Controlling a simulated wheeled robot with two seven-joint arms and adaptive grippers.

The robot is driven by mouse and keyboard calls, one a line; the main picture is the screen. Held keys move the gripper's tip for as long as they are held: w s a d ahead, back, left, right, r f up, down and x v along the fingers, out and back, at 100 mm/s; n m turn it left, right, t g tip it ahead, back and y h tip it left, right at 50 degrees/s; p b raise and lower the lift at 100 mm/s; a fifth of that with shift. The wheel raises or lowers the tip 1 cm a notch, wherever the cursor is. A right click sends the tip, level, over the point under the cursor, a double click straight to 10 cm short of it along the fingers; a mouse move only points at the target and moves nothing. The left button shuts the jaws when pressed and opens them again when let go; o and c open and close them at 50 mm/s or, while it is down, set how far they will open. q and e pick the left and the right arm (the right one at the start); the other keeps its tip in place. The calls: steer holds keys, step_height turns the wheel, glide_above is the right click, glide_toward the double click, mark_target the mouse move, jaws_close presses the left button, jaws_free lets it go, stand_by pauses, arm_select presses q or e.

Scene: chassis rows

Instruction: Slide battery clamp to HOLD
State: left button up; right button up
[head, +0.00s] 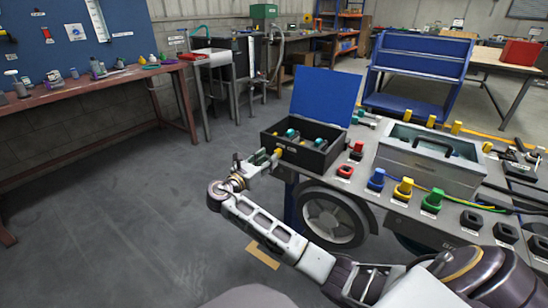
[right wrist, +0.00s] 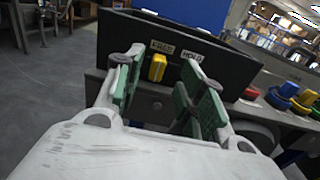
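A black box (head: 318,160) with a raised blue lid (head: 326,92) sits at the left end of the grey chassis. The yellow battery clamp (right wrist: 157,67) is on the box's front face, below the FREE label (right wrist: 161,47). The HOLD label (right wrist: 192,51) is to its right. In the head view the yellow clamp (head: 278,153) is at the tip of my right gripper (head: 265,159). In the right wrist view my right gripper (right wrist: 163,65) is open, with its green-padded fingers on either side of the clamp and gaps beside it. My left gripper is not in view.
A grey tray with a handle (head: 430,165) stands on the chassis to the right. Red, blue, yellow and green connectors (head: 403,190) line its front edge. A wheel (head: 332,217) shows below. The floor to the left is clear.

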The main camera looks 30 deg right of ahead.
steer(key=shift+b+x, duration=0.75)
steer(key=shift+x, duration=1.65)
jaws_close()
